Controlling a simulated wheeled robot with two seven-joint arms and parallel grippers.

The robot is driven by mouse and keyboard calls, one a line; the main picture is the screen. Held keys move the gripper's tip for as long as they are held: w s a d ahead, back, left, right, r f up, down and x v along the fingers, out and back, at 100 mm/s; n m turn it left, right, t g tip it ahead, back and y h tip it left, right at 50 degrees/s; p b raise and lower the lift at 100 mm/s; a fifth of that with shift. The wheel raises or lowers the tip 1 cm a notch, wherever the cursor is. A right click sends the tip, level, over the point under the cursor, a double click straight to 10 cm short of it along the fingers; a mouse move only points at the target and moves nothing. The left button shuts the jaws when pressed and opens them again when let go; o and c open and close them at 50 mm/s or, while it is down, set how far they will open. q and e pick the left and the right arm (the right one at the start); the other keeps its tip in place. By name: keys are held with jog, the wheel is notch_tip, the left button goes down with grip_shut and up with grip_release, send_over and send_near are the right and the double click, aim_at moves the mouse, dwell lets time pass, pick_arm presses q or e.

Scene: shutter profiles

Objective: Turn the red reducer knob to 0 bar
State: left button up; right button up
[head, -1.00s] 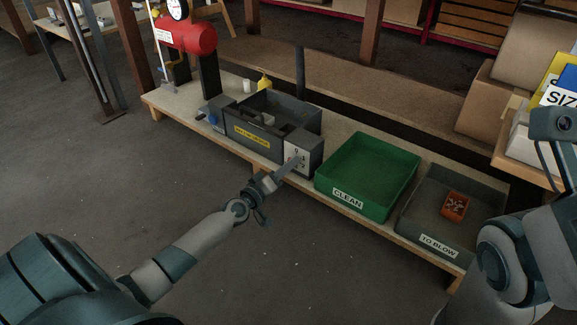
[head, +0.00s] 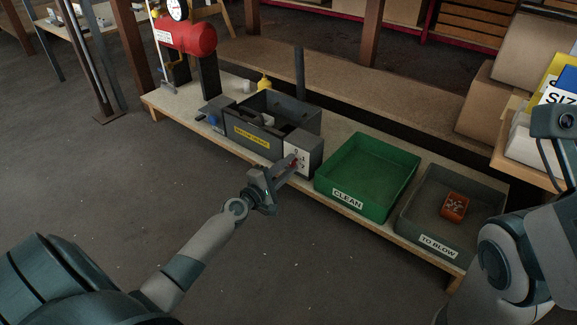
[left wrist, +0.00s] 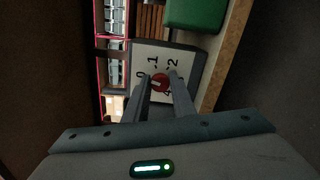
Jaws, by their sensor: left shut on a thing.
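The red reducer knob (left wrist: 160,83) sits on a white dial plate (left wrist: 155,60) with numbers around it, seen sideways in the left wrist view. A light mark on the knob points toward the side where the 0 stands. In the head view the plate (head: 297,158) is on the front of the grey box at its right end, and a bit of red knob shows at my fingertips. My left gripper (head: 291,163) reaches the plate from the front and is shut on the knob, one finger on either side. My right gripper is out of view.
The grey box (head: 249,139) with a yellow label stands on a low bench. A green CLEAN tray (head: 347,194) is to its right, then a grey TO BLOW tray (head: 437,239) holding a small orange container (head: 454,206). A red tank (head: 187,37) with a gauge stands behind left.

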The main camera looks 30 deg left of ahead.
pick_arm(q)
jog(key=shift+n, duration=1.3)
jog(key=shift+a, duration=0.1)
jog(key=o, duration=1)
jog(key=shift+s, duration=0.1)
jog(key=s, duration=0.5)
jog(key=s+a, duration=0.1)
jog(key=s, duration=1.1)
jog(key=shift+s+a+p, duration=0.1)
jog(key=shift+a+p, duration=0.05)
jog(key=shift+p, duration=0.25)
